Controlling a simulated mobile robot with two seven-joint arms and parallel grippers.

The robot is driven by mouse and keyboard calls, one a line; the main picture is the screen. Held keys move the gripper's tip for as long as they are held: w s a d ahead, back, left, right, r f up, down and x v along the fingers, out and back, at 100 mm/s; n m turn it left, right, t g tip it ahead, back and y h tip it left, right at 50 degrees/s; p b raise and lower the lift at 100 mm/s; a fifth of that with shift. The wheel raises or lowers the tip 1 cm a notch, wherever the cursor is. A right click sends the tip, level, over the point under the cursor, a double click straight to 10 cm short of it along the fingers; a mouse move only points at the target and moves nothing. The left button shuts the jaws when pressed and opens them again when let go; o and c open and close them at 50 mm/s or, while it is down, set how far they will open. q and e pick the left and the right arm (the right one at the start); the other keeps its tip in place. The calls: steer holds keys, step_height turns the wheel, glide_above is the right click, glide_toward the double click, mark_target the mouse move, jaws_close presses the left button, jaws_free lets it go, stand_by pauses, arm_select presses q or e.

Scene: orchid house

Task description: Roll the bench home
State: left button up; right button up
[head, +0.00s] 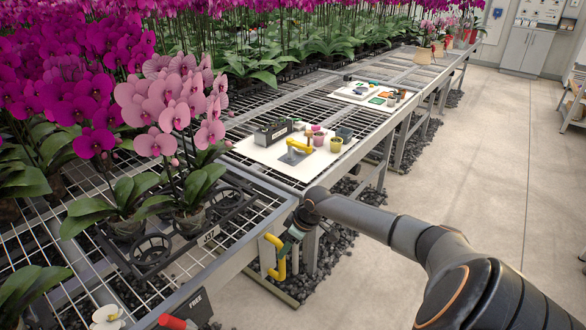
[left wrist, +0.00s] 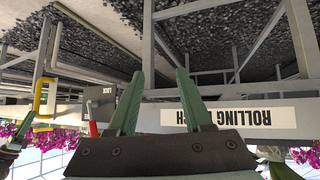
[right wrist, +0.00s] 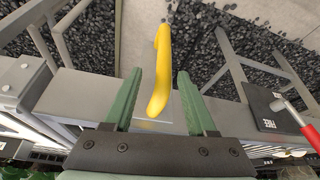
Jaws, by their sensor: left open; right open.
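The bench (head: 225,268) has a mesh top and a grey front rail. A yellow handle (head: 270,272) is fixed to that rail. My right gripper (head: 293,236) is at the handle; in the right wrist view the handle (right wrist: 160,75) runs between the open fingers (right wrist: 160,85), with no grip closed on it. A dark plate (head: 195,303) marked FREE carries a red lever (head: 172,322); the lever's setting is unclear. In the left wrist view my left gripper (left wrist: 160,78) is open and empty before the rail's ROLLING BENCH label (left wrist: 245,116). It is out of the head view.
Potted pink orchids (head: 170,135) stand in a black rack (head: 150,252) on the bench. Beyond is another bench with a white board (head: 260,155) holding pots and tools. Gravel and bench legs lie below. The concrete aisle (head: 480,140) at right is clear.

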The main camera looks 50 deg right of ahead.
arm_select(q)
steer(key=shift+s+a+p, duration=0.2)
steer(key=shift+s+p, duration=0.1)
steer(key=shift+s, duration=0.35)
arm_select(e)
steer(key=v, duration=0.5)
steer(key=shift+r, duration=0.1)
arm_select(q)
steer(key=shift+w, duration=0.15)
